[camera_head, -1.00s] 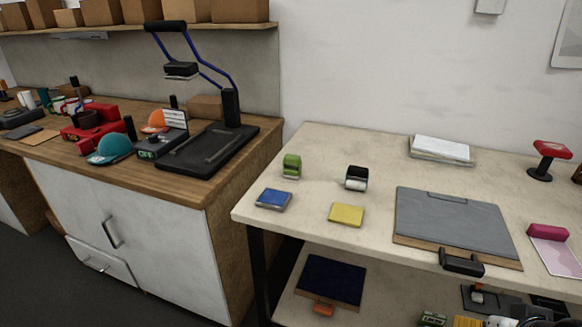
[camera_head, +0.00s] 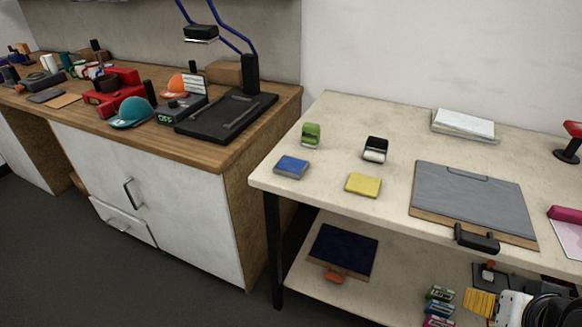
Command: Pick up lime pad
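Two small flat pads lie near the left end of the pale table: a yellow pad (camera_head: 363,184) and a blue pad with a grey lower edge (camera_head: 292,166). A small lime-green block-like item (camera_head: 311,134) with a pale lower part stands behind the blue pad. I cannot tell for sure whether the lime pad is this green item or the yellow pad. All three are apart from one another. No gripper fingers can be made out in view.
A black-and-white item (camera_head: 375,149) stands behind the yellow pad. A clipboard (camera_head: 474,200) and a paper stack (camera_head: 463,124) lie to the right. The lower shelf (camera_head: 310,284) holds several items. A wooden counter with a heat press (camera_head: 226,116) stands left. Dark floor (camera_head: 190,295) is free in front.

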